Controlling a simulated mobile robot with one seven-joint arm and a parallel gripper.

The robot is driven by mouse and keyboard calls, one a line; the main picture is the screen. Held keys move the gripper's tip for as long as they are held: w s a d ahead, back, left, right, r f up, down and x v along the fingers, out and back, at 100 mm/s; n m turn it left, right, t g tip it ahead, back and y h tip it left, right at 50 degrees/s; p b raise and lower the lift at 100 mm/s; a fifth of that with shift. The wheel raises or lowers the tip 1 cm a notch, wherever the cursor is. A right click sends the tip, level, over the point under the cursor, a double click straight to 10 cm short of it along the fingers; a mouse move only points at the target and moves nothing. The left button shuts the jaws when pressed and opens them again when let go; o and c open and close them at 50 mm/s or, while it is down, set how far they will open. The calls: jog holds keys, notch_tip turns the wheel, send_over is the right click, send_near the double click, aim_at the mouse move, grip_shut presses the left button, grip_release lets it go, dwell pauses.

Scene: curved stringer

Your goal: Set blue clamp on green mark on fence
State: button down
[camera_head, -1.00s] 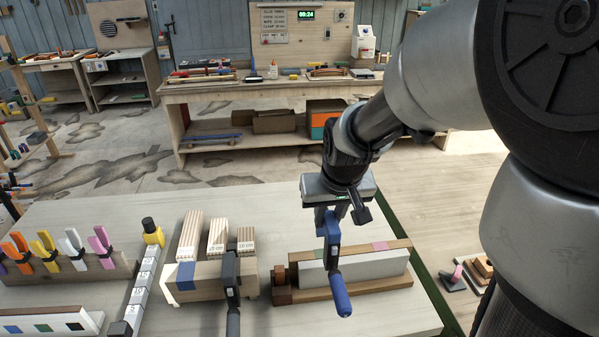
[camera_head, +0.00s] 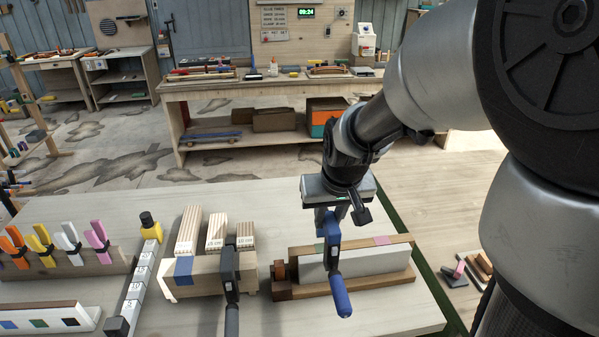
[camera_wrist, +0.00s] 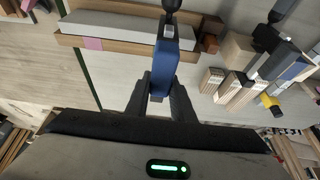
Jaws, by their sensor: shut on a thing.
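My gripper (camera_head: 335,208) is shut on the blue clamp (camera_head: 332,245), which hangs below it with its blue handle down and toward the front. The clamp also shows between my fingers in the wrist view (camera_wrist: 164,68). In the head view the clamp overlaps the wooden fence (camera_head: 300,292) with its pale grey bar. I cannot tell whether they touch. A pink mark (camera_head: 381,240) shows on the fence's back strip, to the right of the clamp.
A black clamp (camera_head: 230,275) stands at a wooden block assembly with a blue band (camera_head: 183,270), left of the fence. Several coloured clamps stand in a wooden rack (camera_head: 120,262) at the left. The table's right edge (camera_head: 432,295) is close to the fence.

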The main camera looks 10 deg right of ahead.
jog(key=shift+f+b, duration=1.55)
jog(key=shift+f, duration=0.1)
jog(key=shift+f, duration=0.15)
jog(key=shift+f+b, duration=1.25)
jog(key=shift+f, duration=0.1)
jog(key=shift+f, duration=0.15)
jog(key=shift+f+b, duration=0.4)
jog(key=shift+b, duration=0.1)
jog(key=c, duration=1.4)
grip_release()
jog(key=shift+c, duration=0.2)
